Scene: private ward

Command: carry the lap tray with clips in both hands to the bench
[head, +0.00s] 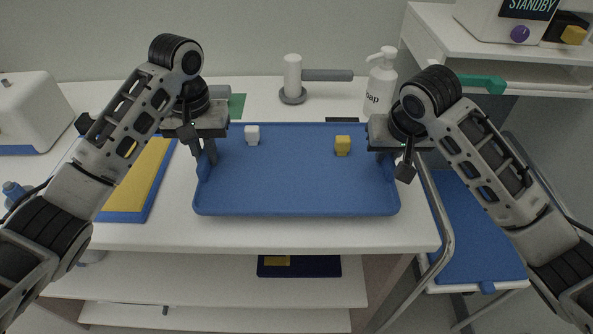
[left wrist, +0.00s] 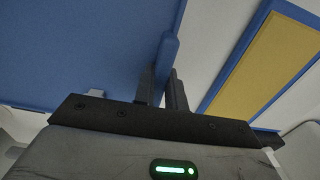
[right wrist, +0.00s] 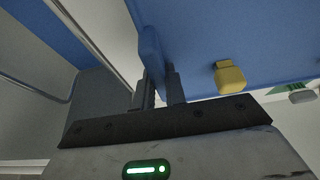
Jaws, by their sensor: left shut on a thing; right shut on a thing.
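The blue lap tray (head: 290,190) is level over the white bench top (head: 160,235); I cannot tell whether it touches it. A white clip (head: 252,135) and a yellow clip (head: 343,145) stand upright towards its far side. My left gripper (head: 208,153) is shut on the tray's left end wall, and the tray also shows in the left wrist view (left wrist: 70,50). My right gripper (head: 396,155) is shut on the right end wall. The right wrist view shows the yellow clip (right wrist: 229,77) inside that wall.
A yellow and blue board (head: 140,185) lies left of the tray. A soap bottle (head: 381,80) and a grey-handled white object (head: 293,80) stand behind it. A blue-seated metal frame (head: 470,225) is at the right. A lower shelf holds a dark blue tray (head: 315,266).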

